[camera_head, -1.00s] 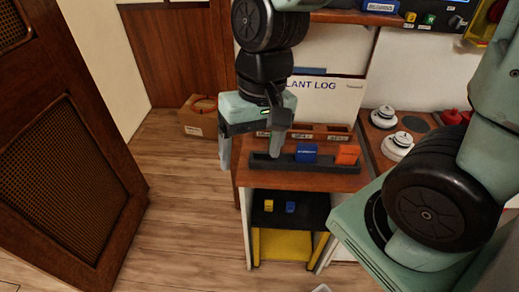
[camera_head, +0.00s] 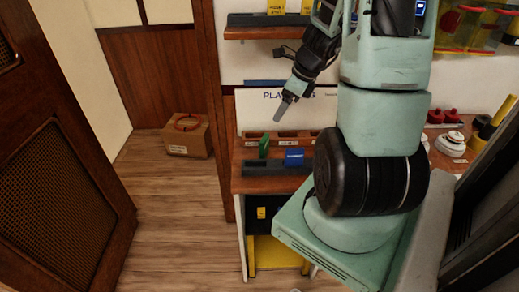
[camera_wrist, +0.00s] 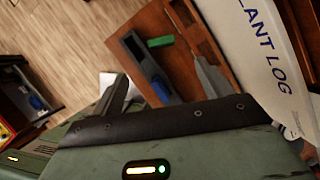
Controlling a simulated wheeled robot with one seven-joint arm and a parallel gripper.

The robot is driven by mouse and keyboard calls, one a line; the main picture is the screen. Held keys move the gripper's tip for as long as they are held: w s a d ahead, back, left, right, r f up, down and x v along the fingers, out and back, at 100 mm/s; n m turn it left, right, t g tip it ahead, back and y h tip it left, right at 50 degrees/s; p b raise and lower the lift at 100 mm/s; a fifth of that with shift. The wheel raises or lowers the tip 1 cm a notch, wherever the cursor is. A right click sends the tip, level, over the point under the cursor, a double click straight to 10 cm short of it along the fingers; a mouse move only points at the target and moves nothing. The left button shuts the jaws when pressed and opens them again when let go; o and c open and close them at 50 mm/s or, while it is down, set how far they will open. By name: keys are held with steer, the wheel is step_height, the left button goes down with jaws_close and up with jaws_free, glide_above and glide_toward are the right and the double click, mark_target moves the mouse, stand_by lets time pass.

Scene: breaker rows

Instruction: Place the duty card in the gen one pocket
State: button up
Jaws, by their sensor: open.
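A green card (camera_head: 264,145) stands at the left end of the console top, between the dark rack (camera_head: 250,169) and the wooden pocket strip (camera_head: 290,142). I cannot tell whether it sits in a pocket, nor read the pocket labels. A blue card (camera_head: 294,158) stands in the rack. Both also show in the wrist view, the green card (camera_wrist: 160,41) beside the strip and the blue card (camera_wrist: 160,88) in the rack. No card's lettering is readable. My gripper (camera_head: 283,107) is open and empty, above and behind the rack; its spread fingers show in the wrist view (camera_wrist: 165,85).
A white PLANT LOG board (camera_head: 262,110) stands behind the strip. An upper shelf (camera_head: 270,33) runs above it. A yellow tag (camera_head: 262,212) shows on the lower shelf. A cardboard box (camera_head: 188,138) is on the floor at left. My arm hides the console's right part.

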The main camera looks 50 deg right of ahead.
mark_target(265, 138)
steer(key=b+x, duration=0.3)
steer(key=x, duration=1.2)
steer(key=shift+w+d+f+b, duration=0.1)
steer(key=shift+f+b, duration=0.05)
steer(key=shift+b, duration=0.2)
steer(key=c, duration=1.1)
steer(key=shift+c, duration=0.2)
